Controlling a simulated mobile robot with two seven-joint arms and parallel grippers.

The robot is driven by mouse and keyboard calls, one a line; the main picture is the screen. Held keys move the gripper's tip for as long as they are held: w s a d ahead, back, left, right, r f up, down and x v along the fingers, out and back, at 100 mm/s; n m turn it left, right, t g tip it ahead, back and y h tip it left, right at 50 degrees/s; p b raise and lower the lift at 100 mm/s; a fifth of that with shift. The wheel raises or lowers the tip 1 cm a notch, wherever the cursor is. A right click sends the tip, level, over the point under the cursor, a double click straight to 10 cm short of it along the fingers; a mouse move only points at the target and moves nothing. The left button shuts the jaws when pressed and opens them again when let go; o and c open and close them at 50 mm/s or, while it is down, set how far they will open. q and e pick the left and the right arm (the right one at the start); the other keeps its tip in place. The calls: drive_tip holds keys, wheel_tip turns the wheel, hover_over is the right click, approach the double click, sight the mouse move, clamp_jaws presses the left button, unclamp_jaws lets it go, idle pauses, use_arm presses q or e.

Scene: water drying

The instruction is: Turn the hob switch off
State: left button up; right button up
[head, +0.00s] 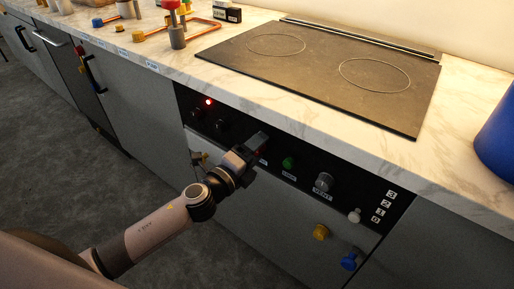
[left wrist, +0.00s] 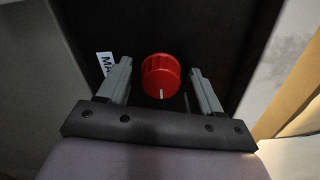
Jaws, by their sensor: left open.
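The hob (head: 330,75) is a dark cooktop with two rings, set in the counter. Below it is a black control panel (head: 300,178) with a lit red lamp (head: 208,101) at its left. My left gripper (head: 256,147) is at the panel, left of a green knob (head: 289,162). In the left wrist view a red knob (left wrist: 161,75) with a white line pointing down lies between the open fingers, with a gap on each side. A label starting "MA" (left wrist: 105,64) is partly hidden. I cannot read which switch is the hob's. My right gripper is not in view.
A grey knob (head: 324,181) and a white knob (head: 355,215) sit farther right on the panel. Yellow (head: 320,232) and blue (head: 350,260) knobs are lower. A blue container (head: 497,135) and a red-topped stand (head: 177,35) are on the counter.

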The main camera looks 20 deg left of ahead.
use_arm(q)
drive_tip(key=v, duration=0.7)
idle(0.6)
drive_tip(key=s+a+f+n+g+y+p, duration=0.1)
drive_tip(key=s+f+n+g+y+p, duration=0.1)
drive_tip(key=s+n+p, duration=0.3)
drive_tip(key=s+a+f+n+g+y+p, duration=0.1)
drive_tip(key=s+f+n+g+p, duration=0.3)
drive_tip(key=s+n, duration=0.9)
drive_tip(key=f+n+y+p, duration=0.1)
drive_tip(key=n+p, duration=0.1)
drive_tip(key=n, duration=0.2)
drive_tip(key=shift+a+f+n+g, duration=0.3)
